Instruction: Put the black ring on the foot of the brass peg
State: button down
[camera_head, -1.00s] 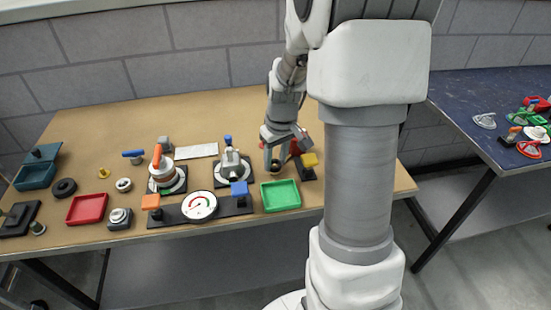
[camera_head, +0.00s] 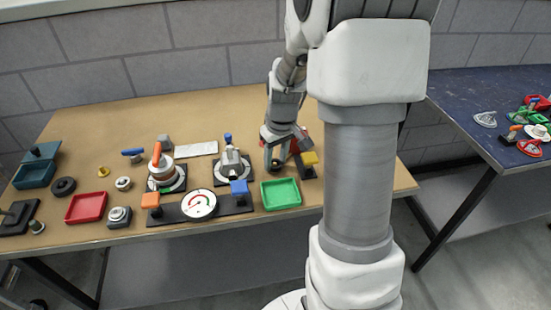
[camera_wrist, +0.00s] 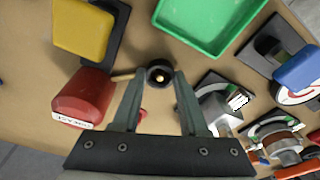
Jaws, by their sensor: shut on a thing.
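The black ring (camera_wrist: 160,77) is held between the two fingertips of my gripper (camera_wrist: 157,82) in the wrist view. A small brass spot, apparently the tip of the brass peg (camera_wrist: 159,75), shows inside the ring's opening. I cannot tell how high the ring is on the peg; its foot is hidden. In the head view my gripper (camera_head: 272,160) points down at the right part of the table, behind the green tray; the ring there is small and dark.
The table's back is clear.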

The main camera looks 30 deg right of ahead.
jog(key=shift+f, duration=0.2)
jog(key=shift+c, duration=0.2)
grip_release()
jog(key=shift+r, duration=0.1)
jog(key=shift+r+p, duration=2.8)
jog(key=shift+r, duration=0.9)
jog(key=shift+a+r, duration=0.1)
jog(key=shift+r, duration=0.15)
jog(key=s+a+r+t+p, duration=0.1)
jog(key=s+a+r+p, duration=0.2)
jog(key=s+r, duration=0.3)
jog(key=s+a+r+t+p, duration=0.1)
jog(key=s+a+r+p, duration=0.2)
jog(key=r, duration=0.7)
jog(key=s+a+r+m+t+p, duration=0.1)
jog(key=s+a+r+p, duration=0.2)
jog(key=s+a+r, duration=0.3)
jog(key=s+r, duration=0.3)
jog(key=shift+s+a+t, duration=0.15)
jog(key=shift+t, duration=0.25)
